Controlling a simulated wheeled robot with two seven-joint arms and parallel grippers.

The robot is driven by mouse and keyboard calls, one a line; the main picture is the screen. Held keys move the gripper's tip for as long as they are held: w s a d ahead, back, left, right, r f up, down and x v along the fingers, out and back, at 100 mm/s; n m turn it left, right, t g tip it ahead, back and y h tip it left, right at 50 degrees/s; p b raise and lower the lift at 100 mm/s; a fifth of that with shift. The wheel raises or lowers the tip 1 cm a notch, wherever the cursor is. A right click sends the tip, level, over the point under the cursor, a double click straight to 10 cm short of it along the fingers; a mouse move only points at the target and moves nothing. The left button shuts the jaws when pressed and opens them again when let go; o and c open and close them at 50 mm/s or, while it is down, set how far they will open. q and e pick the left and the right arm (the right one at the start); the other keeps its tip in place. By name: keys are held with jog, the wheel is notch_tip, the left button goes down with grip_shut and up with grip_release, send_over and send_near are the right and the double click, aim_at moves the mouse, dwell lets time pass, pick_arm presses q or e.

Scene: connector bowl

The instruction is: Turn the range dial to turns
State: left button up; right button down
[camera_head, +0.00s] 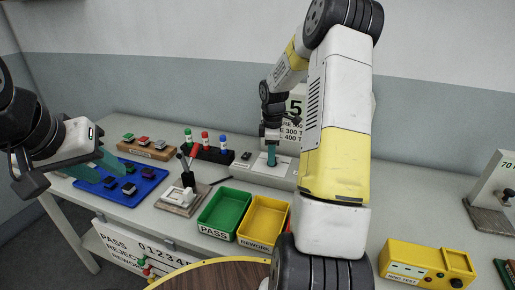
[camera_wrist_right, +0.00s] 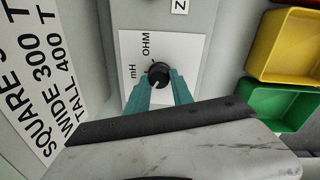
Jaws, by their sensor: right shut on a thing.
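The range dial (camera_wrist_right: 158,76) is a small round black knob on a white panel of a grey instrument. The labels mH and OHM show beside it in the right wrist view; any other label is hidden by my gripper, and I cannot tell which one the dial points to. My right gripper (camera_wrist_right: 160,90) has its teal fingers closed on the two sides of the dial. In the head view, my right gripper (camera_head: 272,158) reaches down onto the instrument (camera_head: 245,170) at the back of the bench. My left gripper (camera_head: 112,176) hangs open above the blue tray at the left.
A blue tray (camera_head: 153,176) with dark blocks lies at left. Green (camera_head: 226,230) and yellow (camera_head: 250,240) bins stand before the instrument. A small lever fixture (camera_head: 180,203) and a colored-peg rack (camera_head: 215,154) are nearby. A yellow meter (camera_head: 425,262) sits at right.

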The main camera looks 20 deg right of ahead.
jog(key=c, duration=1.1)
grip_release()
notch_tip(320, 180, up, 7)
jog(key=shift+s+r, duration=0.1)
jog(key=shift+r, duration=0.05)
jog(key=shift+a+r, duration=0.1)
jog(key=shift+r, duration=0.15)
